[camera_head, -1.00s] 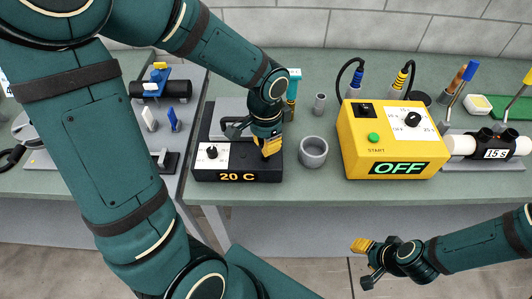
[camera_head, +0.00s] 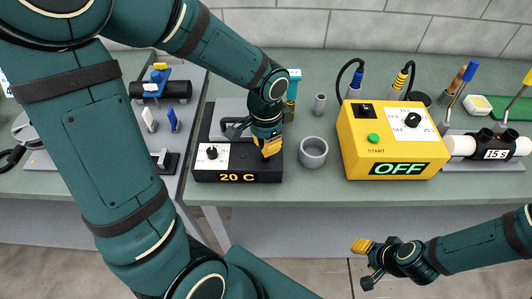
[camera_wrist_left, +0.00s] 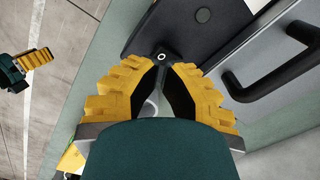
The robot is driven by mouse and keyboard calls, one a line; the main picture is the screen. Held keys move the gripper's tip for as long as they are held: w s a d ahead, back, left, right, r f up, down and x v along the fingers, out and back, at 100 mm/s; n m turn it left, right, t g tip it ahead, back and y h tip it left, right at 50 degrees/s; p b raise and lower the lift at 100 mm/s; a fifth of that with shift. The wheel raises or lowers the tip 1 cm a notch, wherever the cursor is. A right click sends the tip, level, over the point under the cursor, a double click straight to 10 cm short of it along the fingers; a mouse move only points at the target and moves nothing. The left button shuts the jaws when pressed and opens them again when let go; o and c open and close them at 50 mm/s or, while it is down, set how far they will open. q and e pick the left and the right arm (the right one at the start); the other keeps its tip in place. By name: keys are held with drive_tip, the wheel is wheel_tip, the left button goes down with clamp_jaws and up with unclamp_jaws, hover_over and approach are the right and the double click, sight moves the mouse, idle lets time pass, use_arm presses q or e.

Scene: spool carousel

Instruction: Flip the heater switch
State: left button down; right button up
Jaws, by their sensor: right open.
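The heater is a black box (camera_head: 205,176) showing "20 C" on its front, with a white dial panel (camera_head: 213,155) at its left end. My left gripper (camera_head: 270,149) points down over the heater's right end. In the left wrist view its yellow fingertips (camera_wrist_left: 163,72) come together beside a small round fitting (camera_wrist_left: 162,57) on a dark surface, possibly the switch. Nothing shows held between them. Whether the tips touch the fitting I cannot tell. In the head view the gripper hides that spot. My right gripper (camera_head: 362,262) is open and empty in front of the bench.
A grey cup (camera_head: 313,152) stands just right of the heater. A yellow timer box (camera_head: 352,150) reading "OFF" is farther right. A grey part with a black handle (camera_wrist_left: 275,75) lies close beside my left fingers. The bench front between cup and timer is clear.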

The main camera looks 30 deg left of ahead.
use_arm(q)
drive_tip(key=shift+f+b, duration=1.5)
drive_tip(key=shift+f, duration=0.35)
idle(0.9)
drive_tip(key=shift+r, duration=0.15)
drive_tip(key=shift+r+p, duration=2.95)
drive_tip(key=shift+r, duration=0.5)
